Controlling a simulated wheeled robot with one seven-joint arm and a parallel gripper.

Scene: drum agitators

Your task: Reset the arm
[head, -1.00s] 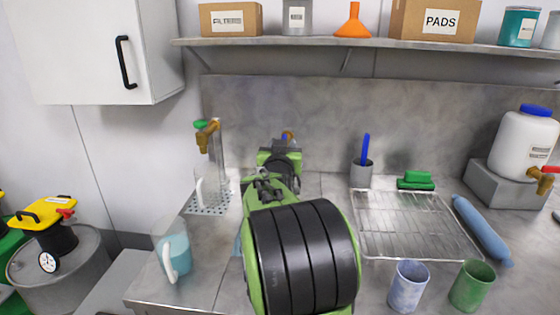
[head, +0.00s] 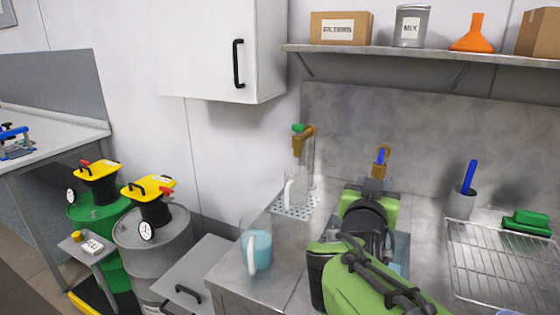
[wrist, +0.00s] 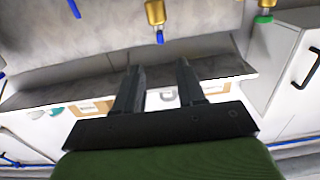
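My green and black arm (head: 375,280) reaches over the steel counter at the lower right of the head view. The gripper itself is hidden there behind my arm's links. In the wrist view my gripper (wrist: 158,72) shows two dark fingers spread apart with nothing between them. Beyond the fingers is a brass tap with a blue handle (wrist: 155,14), apart from them. That tap also shows in the head view (head: 380,164), just past my arm.
A jug of blue liquid (head: 257,251) stands near the counter's left edge. A clear jug (head: 295,188) stands under the green-handled tap (head: 305,135). A wire rack (head: 500,262) lies right of my arm. A wall cabinet (head: 215,45) hangs above. Drums with yellow lids (head: 148,188) stand left.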

